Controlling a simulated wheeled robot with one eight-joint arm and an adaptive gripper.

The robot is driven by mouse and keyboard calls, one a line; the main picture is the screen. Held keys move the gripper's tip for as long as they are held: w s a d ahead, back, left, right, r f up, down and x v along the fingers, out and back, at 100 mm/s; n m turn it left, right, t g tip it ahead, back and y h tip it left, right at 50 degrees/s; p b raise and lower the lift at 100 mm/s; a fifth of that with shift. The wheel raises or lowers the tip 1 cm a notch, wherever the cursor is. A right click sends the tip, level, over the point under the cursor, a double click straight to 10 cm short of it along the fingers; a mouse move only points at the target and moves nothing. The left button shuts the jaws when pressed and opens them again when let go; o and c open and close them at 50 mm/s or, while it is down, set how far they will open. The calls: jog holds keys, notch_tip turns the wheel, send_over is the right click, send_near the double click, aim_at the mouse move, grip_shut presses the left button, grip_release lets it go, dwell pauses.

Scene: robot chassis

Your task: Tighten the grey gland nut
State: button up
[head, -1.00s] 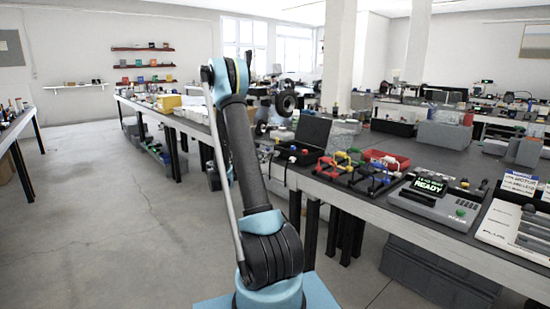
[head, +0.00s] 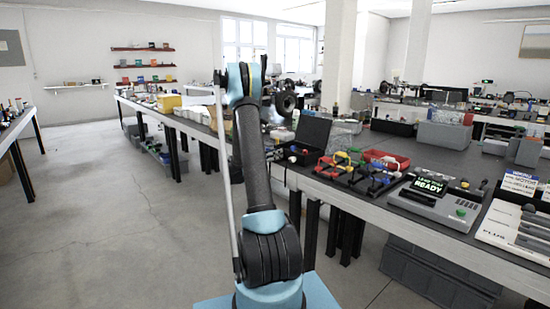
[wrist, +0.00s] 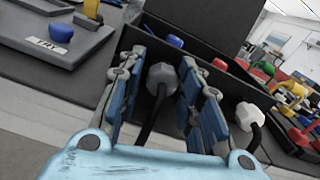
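The grey gland nut (wrist: 162,77) shows in the wrist view as a faceted grey piece on a black cable, in front of the dark wall of an open black box. My gripper (wrist: 163,62) is open, with one blue-and-grey finger on each side of the nut in the picture. Gaps show between the nut and both fingers; I cannot tell how deep it sits between them. A similar white nut (wrist: 250,116) on a black cable is outside the right finger.
Blue caps (wrist: 175,41) sit behind the fingers. A tray labelled TMT (wrist: 55,45) is at left. Colored clamps (head: 345,163), a red bin (head: 386,160) and a tester reading READY (head: 432,188) stand to the right on the bench. The floor at left is clear.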

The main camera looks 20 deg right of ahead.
grip_shut()
jog(key=shift+m, duration=0.3)
jog(key=shift+w+a+m, duration=0.1)
jog(key=shift+m, duration=2.5)
grip_release()
